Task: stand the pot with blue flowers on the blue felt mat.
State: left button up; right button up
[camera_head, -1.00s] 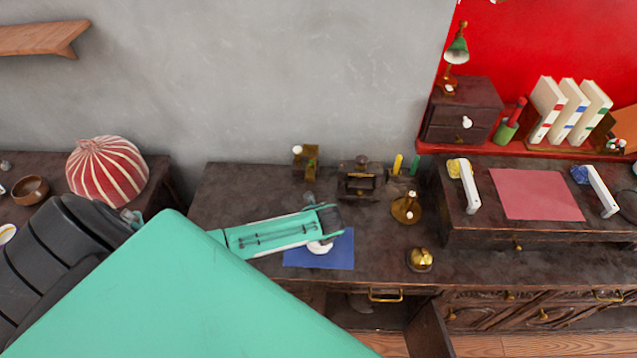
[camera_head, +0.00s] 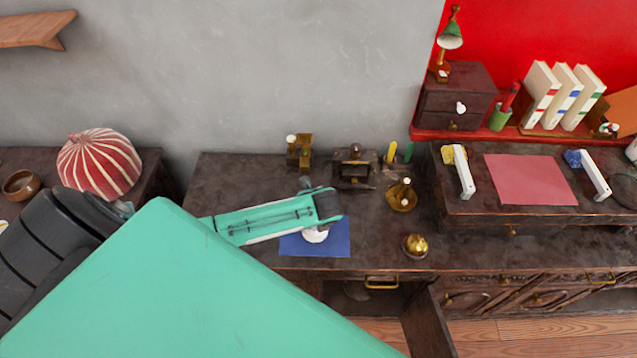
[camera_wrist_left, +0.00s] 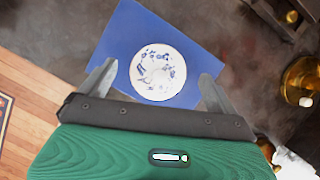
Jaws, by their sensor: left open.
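The white pot with blue flowers (camera_wrist_left: 157,72) shows from above as a round shape in the left wrist view. It is on the blue felt mat (camera_wrist_left: 116,37), with blue mat around it. In the head view, a small white part of the pot (camera_head: 315,236) shows on the mat (camera_head: 338,245), below the end of my left arm, which hides the rest. My left gripper (camera_wrist_left: 157,79) is open, with one finger on each side of the pot in the picture. I cannot tell whether the fingers touch it. My right gripper is not in view.
A brass bell (camera_head: 415,246) and a brass candlestick-like piece (camera_head: 402,196) stand right of the mat. A dark wooden stand (camera_head: 353,170) is behind it. An open drawer or door (camera_head: 428,322) juts out below the desk. The desk left of the mat is partly clear.

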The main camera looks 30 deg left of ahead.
aim_at(319, 236)
pick_arm(q)
jog(key=v, duration=0.8)
jog(key=shift+b, duration=0.35)
